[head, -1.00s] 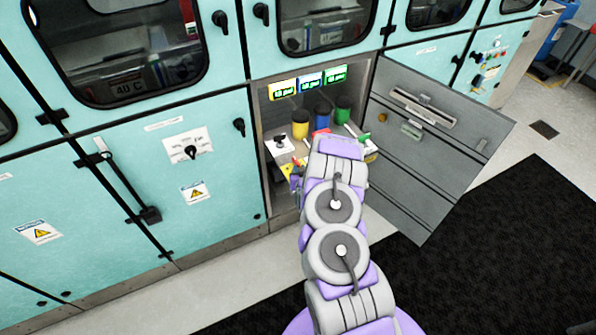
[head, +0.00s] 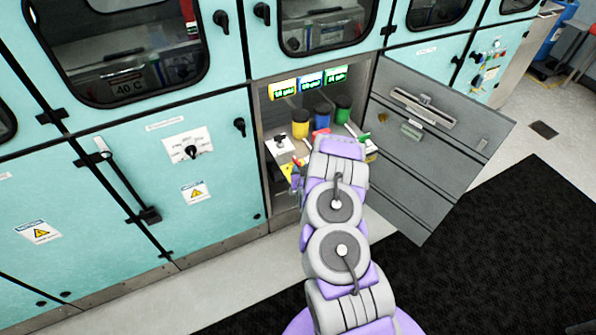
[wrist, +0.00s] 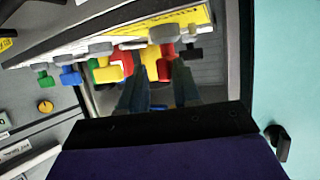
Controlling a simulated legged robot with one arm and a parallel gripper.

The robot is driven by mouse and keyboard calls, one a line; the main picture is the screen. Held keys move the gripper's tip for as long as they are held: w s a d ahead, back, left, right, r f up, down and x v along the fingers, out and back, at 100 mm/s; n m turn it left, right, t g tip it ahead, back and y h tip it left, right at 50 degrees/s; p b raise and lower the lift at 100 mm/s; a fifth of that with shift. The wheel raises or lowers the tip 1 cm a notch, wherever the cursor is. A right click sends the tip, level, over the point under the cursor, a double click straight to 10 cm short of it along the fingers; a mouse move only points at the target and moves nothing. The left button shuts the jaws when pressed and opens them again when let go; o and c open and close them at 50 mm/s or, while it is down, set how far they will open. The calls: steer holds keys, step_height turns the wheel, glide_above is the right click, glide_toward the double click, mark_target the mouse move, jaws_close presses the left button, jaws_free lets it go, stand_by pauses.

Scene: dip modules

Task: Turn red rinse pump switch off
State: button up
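An open cabinet bay (head: 267,115) holds a low shelf with small coloured handles, partly hidden behind my arm in the head view. In the wrist view, a red handle (wrist: 165,66) shows at the top centre, close to the tips of my gripper (wrist: 156,78). The two dark fingers stand apart, with a gap between them. I cannot tell whether either finger touches the red handle. Another red piece (wrist: 125,60) shows just left of the fingers, behind a yellow handle (wrist: 108,73). No switch label is legible. In the head view my gripper is mostly hidden by my arm.
Blue (wrist: 70,76) and green (wrist: 45,80) handles stand further left in the wrist view. Yellow (head: 300,123), blue (head: 322,115) and green (head: 343,108) containers stand behind, under lit displays (head: 310,79). The open grey door (head: 430,140) bounds the right side.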

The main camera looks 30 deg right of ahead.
steer(key=o, duration=0.3)
steer(key=shift+d+r, duration=0.25)
steer(key=shift+d, duration=0.6)
steer(key=shift+a, duration=0.1)
steer(key=shift+a+f, duration=0.1)
steer(key=shift+a, duration=0.3)
steer(key=shift+s+d+r+p, duration=0.15)
steer(key=shift+s+r+p, duration=0.05)
steer(key=shift+s+p, duration=0.15)
steer(key=s+r+p, duration=0.3)
steer(key=s+p, duration=0.6)
steer(key=s+r+p, duration=0.4)
steer(key=s+p, duration=0.5)
steer(key=shift+d+r, duration=0.15)
steer(key=shift+d, duration=0.05)
stand_by(0.3)
